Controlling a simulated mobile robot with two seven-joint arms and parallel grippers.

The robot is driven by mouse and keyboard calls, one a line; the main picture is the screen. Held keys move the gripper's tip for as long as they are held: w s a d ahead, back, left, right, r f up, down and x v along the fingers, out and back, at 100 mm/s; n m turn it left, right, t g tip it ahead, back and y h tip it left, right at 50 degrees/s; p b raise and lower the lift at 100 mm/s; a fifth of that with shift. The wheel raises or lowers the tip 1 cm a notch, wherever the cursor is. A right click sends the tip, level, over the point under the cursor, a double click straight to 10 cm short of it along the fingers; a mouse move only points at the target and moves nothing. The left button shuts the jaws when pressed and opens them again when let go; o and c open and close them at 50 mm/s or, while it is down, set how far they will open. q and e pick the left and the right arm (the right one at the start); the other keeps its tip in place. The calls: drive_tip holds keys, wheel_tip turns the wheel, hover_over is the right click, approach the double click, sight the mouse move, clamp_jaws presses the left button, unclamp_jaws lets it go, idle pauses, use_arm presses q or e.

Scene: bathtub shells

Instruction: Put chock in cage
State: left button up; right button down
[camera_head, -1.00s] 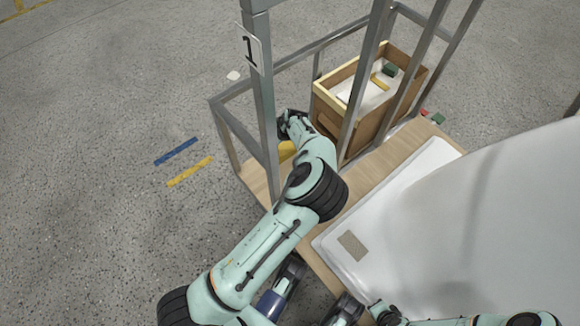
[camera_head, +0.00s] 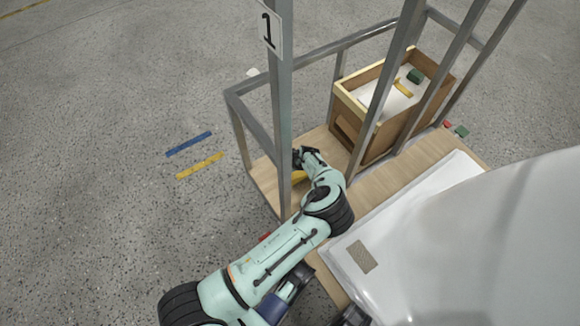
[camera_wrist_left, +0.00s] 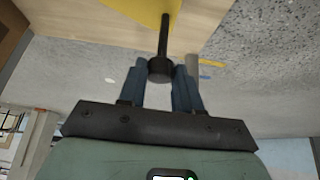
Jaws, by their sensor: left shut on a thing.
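The chock is yellow and shows partly at my left gripper in the head view (camera_head: 299,177). In the left wrist view the yellow chock (camera_wrist_left: 145,10) has a black rod with a round knob. My left gripper (camera_head: 304,158) is shut on this rod; its blue-grey fingers stand either side of the knob in the left wrist view (camera_wrist_left: 157,82). The cage is a grey metal frame (camera_head: 281,110) with a "1" sign and a wooden floor (camera_head: 405,175). The chock is at the cage's left end, over or on the wooden floor; contact cannot be told. My right gripper is out of view.
A wooden crate (camera_head: 360,116) with white sheets, a green block and a yellow piece stands in the cage. Metal posts rise close to my left arm. A white shell (camera_head: 490,245) fills the right side. Blue (camera_head: 188,143) and yellow (camera_head: 200,165) strips lie on open floor.

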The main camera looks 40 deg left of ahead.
use_arm(q)
drive_tip(key=shift+f, duration=0.95)
drive_tip(key=shift+r, duration=0.1)
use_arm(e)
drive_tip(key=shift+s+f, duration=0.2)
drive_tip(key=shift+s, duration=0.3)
use_arm(q)
drive_tip(key=o, duration=1)
drive_tip(key=shift+o, duration=0.2)
drive_tip(key=shift+d+r, duration=0.1)
drive_tip(key=shift+r, duration=0.05)
drive_tip(key=p+v, duration=0.3)
drive_tip(key=v, duration=0.8)
drive_tip(key=shift+r, duration=0.3)
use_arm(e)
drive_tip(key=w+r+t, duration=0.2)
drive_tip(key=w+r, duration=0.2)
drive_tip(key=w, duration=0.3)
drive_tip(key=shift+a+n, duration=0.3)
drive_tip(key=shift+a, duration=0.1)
